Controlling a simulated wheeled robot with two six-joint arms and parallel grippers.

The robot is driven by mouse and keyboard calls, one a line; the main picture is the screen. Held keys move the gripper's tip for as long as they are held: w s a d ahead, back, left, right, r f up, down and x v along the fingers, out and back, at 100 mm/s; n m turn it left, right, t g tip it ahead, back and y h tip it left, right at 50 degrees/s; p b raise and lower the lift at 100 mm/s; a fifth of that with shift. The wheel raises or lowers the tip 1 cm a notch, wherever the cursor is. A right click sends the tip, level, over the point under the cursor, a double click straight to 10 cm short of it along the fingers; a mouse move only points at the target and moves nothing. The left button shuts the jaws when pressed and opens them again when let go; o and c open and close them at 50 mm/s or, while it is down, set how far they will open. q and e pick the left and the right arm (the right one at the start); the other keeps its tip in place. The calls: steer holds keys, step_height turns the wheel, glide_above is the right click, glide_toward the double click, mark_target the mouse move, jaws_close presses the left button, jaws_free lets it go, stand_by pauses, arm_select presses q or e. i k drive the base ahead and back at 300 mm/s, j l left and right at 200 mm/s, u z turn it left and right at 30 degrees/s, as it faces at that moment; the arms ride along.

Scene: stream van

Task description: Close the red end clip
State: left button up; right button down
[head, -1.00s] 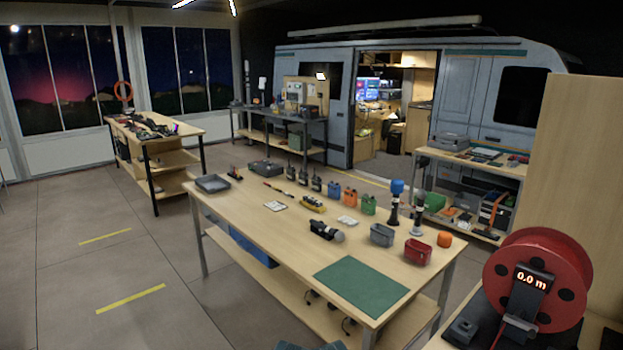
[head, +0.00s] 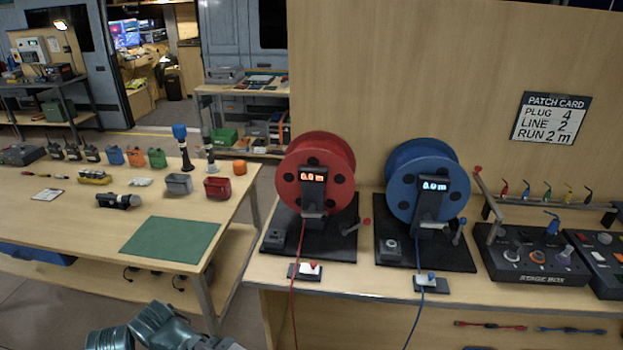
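The red end clip (head: 304,271) is a small pale block with a red lever on a dark base, at the front edge of the bench on the right. The red cable (head: 299,250) runs down from the red reel (head: 335,150) past the clip and over the bench edge. The red lever looks raised, but it is too small to tell whether the clip is open or shut. Part of my own arm shows at the bottom left, well left of the clip and nearer to me. Neither gripper's fingers are in view.
The blue reel (head: 399,167) and blue end clip (head: 431,283) stand to the right. Further right is the stage box (head: 537,281). The long table with a green mat (head: 170,240) stands left, separated by a gap. A wooden panel (head: 420,75) rises behind the reels.

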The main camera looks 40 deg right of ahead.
mark_target(313, 269)
steer(key=z, duration=1.4)
steer(key=i+j+z, duration=0.2)
steer(key=k, duration=0.1)
